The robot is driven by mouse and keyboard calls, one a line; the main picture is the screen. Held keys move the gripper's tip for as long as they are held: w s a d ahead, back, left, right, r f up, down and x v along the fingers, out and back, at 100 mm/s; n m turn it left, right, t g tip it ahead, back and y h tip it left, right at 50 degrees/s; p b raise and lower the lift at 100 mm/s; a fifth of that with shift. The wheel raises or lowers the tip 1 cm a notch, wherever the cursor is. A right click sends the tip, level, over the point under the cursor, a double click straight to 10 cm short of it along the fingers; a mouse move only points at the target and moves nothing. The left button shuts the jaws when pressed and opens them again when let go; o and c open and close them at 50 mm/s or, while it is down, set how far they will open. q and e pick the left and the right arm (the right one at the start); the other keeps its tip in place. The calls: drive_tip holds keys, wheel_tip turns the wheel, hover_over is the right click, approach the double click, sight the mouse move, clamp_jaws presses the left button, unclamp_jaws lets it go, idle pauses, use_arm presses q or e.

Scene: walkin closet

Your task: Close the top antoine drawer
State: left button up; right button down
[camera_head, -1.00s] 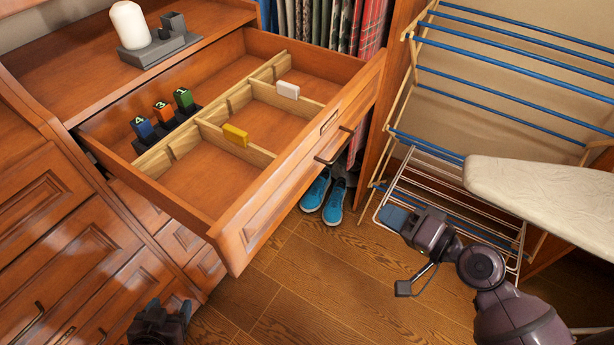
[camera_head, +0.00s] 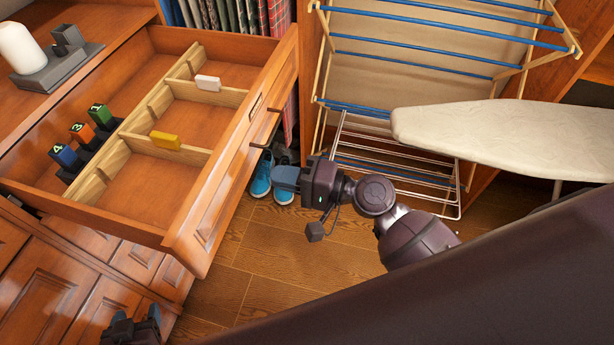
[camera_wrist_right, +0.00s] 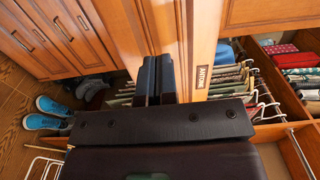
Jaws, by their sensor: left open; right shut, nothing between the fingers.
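The wooden top drawer (camera_head: 212,155) is pulled out of the cabinet on the left in the head view. Its front has a dark handle (camera_head: 268,128) and a small label plate. In the right wrist view, a label reading ANTOINE (camera_wrist_right: 203,77) is on a wooden drawer front (camera_wrist_right: 180,45). My right gripper (camera_head: 286,178) is shut and empty, to the right of the drawer front near the handle. Its closed fingers (camera_wrist_right: 155,80) appear in front of the wood in the wrist view; contact cannot be told. My left gripper (camera_head: 137,316) is open at the bottom left, below the drawer.
The drawer holds wooden dividers, numbered blocks (camera_head: 82,135), a yellow piece (camera_head: 165,140) and a white piece (camera_head: 208,83). Blue shoes (camera_head: 262,174) stand on the floor. A drying rack (camera_head: 420,48) and an ironing board (camera_head: 500,135) stand to the right.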

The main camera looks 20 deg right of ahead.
sight(240, 168)
drive_tip(key=p+x, duration=0.1)
drive_tip(key=x, duration=0.4)
drive_tip(key=shift+w+a, duration=0.3)
drive_tip(key=shift+a, duration=0.1)
